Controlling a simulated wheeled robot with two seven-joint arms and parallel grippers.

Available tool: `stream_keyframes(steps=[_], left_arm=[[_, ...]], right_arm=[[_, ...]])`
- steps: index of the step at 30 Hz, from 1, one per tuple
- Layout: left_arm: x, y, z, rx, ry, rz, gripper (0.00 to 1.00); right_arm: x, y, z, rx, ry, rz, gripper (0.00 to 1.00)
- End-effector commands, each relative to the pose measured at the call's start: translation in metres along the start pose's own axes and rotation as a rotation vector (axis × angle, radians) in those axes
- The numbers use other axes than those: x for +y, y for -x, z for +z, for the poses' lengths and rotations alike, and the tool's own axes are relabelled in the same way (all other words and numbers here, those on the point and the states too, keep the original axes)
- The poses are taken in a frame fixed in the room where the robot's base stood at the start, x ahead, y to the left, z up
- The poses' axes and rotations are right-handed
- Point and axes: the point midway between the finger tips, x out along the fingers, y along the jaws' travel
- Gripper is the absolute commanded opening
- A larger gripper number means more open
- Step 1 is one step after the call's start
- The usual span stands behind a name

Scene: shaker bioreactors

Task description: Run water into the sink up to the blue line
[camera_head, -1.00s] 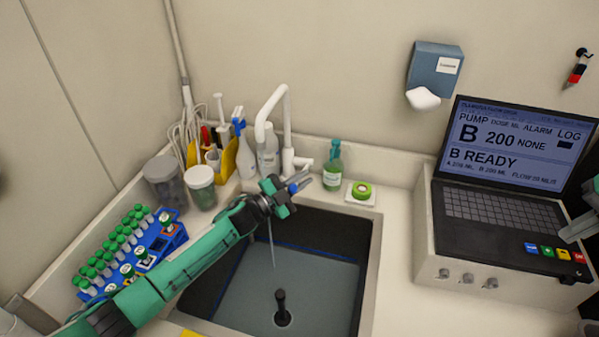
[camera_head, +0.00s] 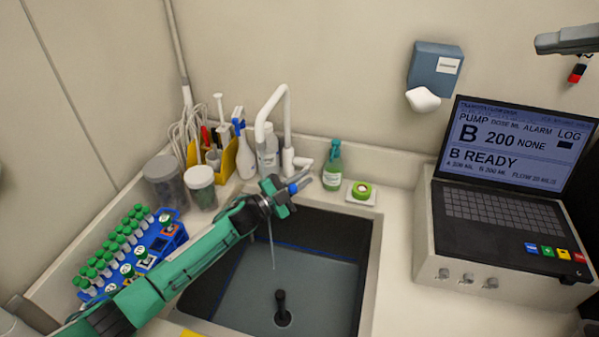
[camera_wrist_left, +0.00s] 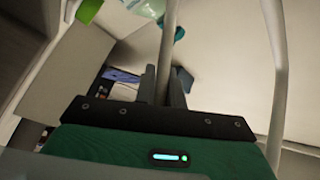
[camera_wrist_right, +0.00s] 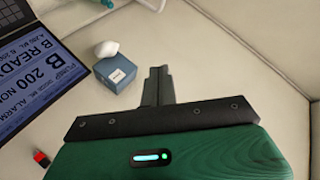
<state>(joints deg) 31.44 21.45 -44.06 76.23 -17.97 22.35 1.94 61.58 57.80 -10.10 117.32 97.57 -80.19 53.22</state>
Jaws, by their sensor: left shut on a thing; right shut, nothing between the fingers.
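The sink (camera_head: 222,326) holds grey-blue water (camera_head: 320,290). A thin blue line (camera_head: 322,256) runs along its dark back wall, close above the water's far edge; I cannot tell the exact gap. A thin stream (camera_head: 272,245) falls from the white faucet (camera_head: 288,115), its upper part hidden by my arm. My left gripper (camera_head: 290,190) is shut on the faucet's handle, whose blue end (camera_head: 302,184) shows beside the fingers. In the left wrist view its fingers (camera_wrist_left: 166,88) are close together. My right gripper (camera_head: 545,43) is shut and empty, high by the wall; its fingers show in the right wrist view (camera_wrist_right: 158,84).
A black upright plug (camera_head: 281,305) stands in the sink. A blue tube rack (camera_head: 160,240) and jars (camera_head: 200,187) stand left. A laptop-like pump controller (camera_head: 500,205) stands right, below a wall dispenser (camera_head: 435,70).

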Motion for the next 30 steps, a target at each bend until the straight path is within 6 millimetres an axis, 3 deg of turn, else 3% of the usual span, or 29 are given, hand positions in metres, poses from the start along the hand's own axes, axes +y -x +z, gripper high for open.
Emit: stream_keyframes(steps=[1,5,10,14,20,24,30], left_arm=[[0.0,0.0,0.0,0.0,0.0,0.0,0.0],[0.0,0.0,0.0,0.0,0.0,0.0,0.0],[0.0,0.0,0.0,0.0,0.0,0.0,0.0],[0.0,0.0,0.0,0.0,0.0,0.0,0.0],[0.0,0.0,0.0,0.0,0.0,0.0,0.0],[0.0,0.0,0.0,0.0,0.0,0.0,0.0],[0.0,0.0,0.0,0.0,0.0,0.0,0.0]], right_arm=[[-0.01,-0.006,-0.007,0.0,0.034,-0.026,0.0],[-0.017,-0.036,-0.023,-0.032,0.127,-0.051,0.0],[-0.006,-0.102,-0.035,-0.131,0.257,-0.045,0.0],[0.008,-0.165,-0.032,-0.241,0.371,-0.031,0.0],[0.025,-0.264,-0.005,-0.442,0.576,-0.02,0.0],[0.033,-0.328,0.027,-0.595,0.735,-0.026,0.0],[0.038,-0.395,0.074,-0.797,0.945,-0.049,0.0]])
